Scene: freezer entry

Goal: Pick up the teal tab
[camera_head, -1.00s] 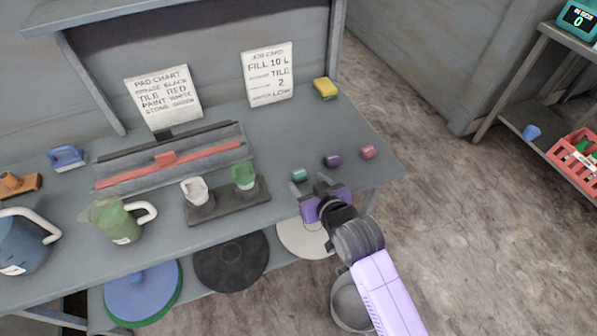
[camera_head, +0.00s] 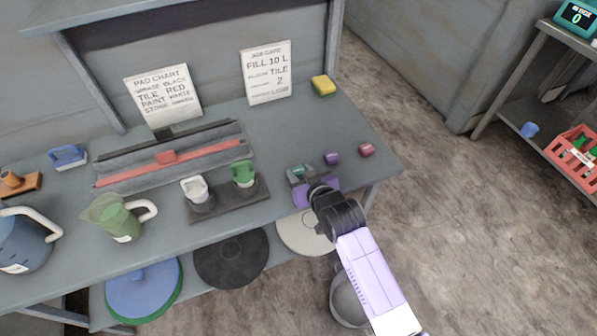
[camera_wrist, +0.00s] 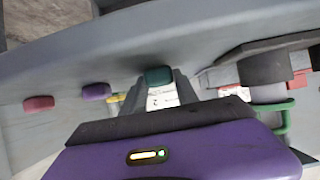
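The teal tab (camera_head: 298,171) lies near the front edge of the grey bench, to the right of the white and green cups. My gripper (camera_head: 302,176) is at it, with grey fingertips on either side. In the wrist view the teal tab (camera_wrist: 158,77) shows between the tips of my gripper (camera_wrist: 160,82). The fingers stand apart and look open; I cannot tell whether they touch the tab. The tab still appears to rest on the bench.
A purple tab (camera_head: 332,158) and a pink tab (camera_head: 366,150) lie to the right. A holder (camera_head: 229,208) with a white cup (camera_head: 196,190) and a green cup (camera_head: 243,173) stands close on the left. A yellow sponge (camera_head: 323,85) lies further back.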

